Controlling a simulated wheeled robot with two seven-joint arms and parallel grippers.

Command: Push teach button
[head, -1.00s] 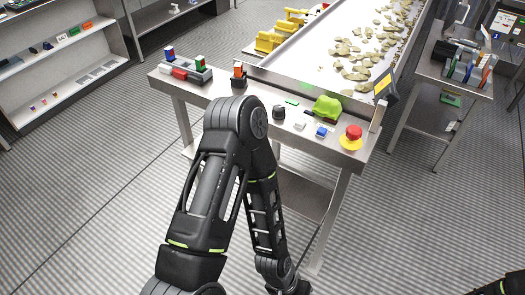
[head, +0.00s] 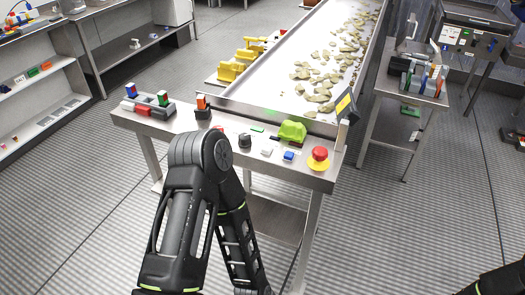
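A steel control table with a button panel on its near edge (head: 268,172) stands in the middle of the head view. From left to right the panel holds a black knob (head: 245,140), a white button (head: 266,152), a blue button (head: 288,156) and a red mushroom button on a yellow base (head: 319,157). I cannot read labels, so I cannot tell which is the teach button. A black arm of mine bends in front of the table, its elbow left of the knob. Part of another arm shows at the bottom right corner. Neither gripper is in view.
A bright green lump (head: 291,131) lies behind the buttons. A tray with red, green and blue pieces (head: 148,110) sits at the table's left end. A conveyor (head: 300,65) with tan chips runs behind. A side table (head: 410,95) stands right; floor between is open.

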